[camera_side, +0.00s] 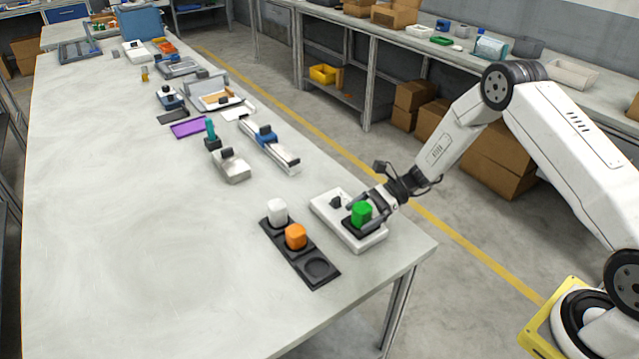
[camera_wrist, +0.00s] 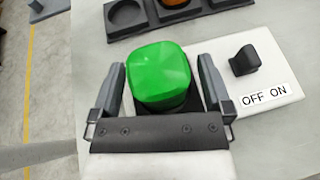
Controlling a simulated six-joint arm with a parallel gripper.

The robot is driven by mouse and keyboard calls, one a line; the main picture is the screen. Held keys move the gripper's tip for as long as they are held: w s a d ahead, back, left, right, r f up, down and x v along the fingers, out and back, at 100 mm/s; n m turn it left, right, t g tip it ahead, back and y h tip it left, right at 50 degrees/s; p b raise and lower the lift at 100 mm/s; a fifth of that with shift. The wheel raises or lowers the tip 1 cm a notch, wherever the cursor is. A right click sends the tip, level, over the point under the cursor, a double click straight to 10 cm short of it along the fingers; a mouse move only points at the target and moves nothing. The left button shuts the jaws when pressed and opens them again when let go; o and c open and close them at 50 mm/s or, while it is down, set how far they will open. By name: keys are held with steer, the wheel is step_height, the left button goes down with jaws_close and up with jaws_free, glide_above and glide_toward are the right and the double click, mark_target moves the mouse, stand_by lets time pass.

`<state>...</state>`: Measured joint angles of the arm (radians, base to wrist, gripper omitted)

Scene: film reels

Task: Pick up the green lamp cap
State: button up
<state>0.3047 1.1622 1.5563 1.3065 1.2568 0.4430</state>
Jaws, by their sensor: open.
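The green lamp cap (camera_side: 361,213) sits upright on the dark base of a white switch box (camera_side: 329,206) near the table's right corner. In the wrist view the cap (camera_wrist: 160,76) stands between the two fingers of my gripper (camera_wrist: 163,82). The fingers are open, one on each side of it. A narrow gap shows on the left; on the right the finger is very close, and I cannot tell whether it touches. In the side view my gripper (camera_side: 366,205) is low at the cap, and its fingertips are partly hidden there.
A black three-place holder (camera_side: 302,264) lies left of the box, with a white cap (camera_side: 277,212), an orange cap (camera_side: 295,236) and one empty round place. A black switch knob (camera_wrist: 244,60) stands beside the gripper. Several devices stand farther back. The table's left part is clear.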

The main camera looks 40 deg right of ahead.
steer(key=c, duration=1.2)
steer(key=shift+r, duration=0.15)
steer(key=shift+r, duration=0.8)
steer(key=s+r, duration=0.3)
steer(key=s, duration=0.1)
steer(key=s+r, duration=0.4)
steer(key=s, duration=0.1)
steer(key=s+r, duration=0.4)
steer(key=s, duration=0.1)
steer(key=shift+d+r, duration=0.1)
steer(key=shift+d, duration=0.2)
